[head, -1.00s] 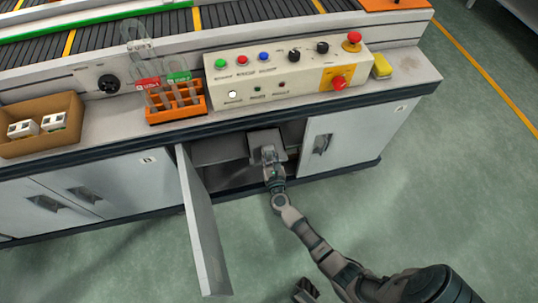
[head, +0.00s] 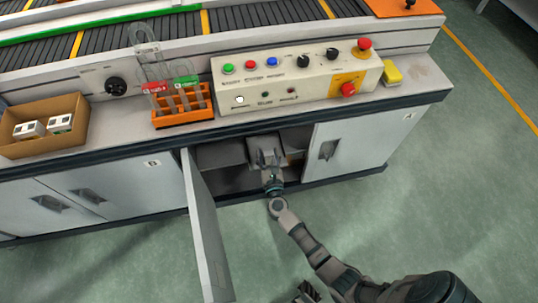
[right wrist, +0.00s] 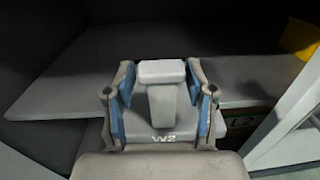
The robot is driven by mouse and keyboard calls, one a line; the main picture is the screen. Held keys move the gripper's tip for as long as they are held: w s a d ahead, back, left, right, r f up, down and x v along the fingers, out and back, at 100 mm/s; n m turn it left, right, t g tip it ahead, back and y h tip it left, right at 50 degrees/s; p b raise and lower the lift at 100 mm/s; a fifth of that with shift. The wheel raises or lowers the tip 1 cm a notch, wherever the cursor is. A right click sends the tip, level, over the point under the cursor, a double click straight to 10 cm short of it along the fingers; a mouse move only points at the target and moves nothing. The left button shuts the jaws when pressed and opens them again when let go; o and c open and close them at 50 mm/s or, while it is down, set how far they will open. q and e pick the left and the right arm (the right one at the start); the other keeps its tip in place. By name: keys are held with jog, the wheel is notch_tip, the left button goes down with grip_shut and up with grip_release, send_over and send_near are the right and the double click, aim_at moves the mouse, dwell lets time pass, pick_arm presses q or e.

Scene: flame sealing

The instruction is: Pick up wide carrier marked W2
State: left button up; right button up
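The wide carrier marked W2 (right wrist: 160,133) is a pale grey block with an upright T-shaped handle (right wrist: 163,95) in the right wrist view. It rests on a grey shelf (right wrist: 235,78) inside the open cabinet. My right gripper (right wrist: 162,88) is open, with a blue-padded finger on each side of the handle. Small gaps show between the pads and the post. In the head view the right gripper (head: 268,158) is inside the cabinet opening and partly hides the carrier. What looks like part of my left gripper (head: 307,292) shows at the bottom edge; its fingers are unclear.
The open cabinet door (head: 207,230) stands left of my right arm. The closed door A (head: 360,137) is to the right. A yellow object (right wrist: 299,37) and a green label reading L2 (right wrist: 243,119) show at the right in the wrist view. The counter edge overhangs the opening.

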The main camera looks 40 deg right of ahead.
jog(key=v, duration=0.8)
jog(key=shift+s+d+m+h, duration=0.2)
jog(key=shift+m+h, duration=0.1)
jog(key=shift+h, duration=0.1)
jog(key=shift+a+r, duration=0.1)
jog(key=shift+a, duration=0.1)
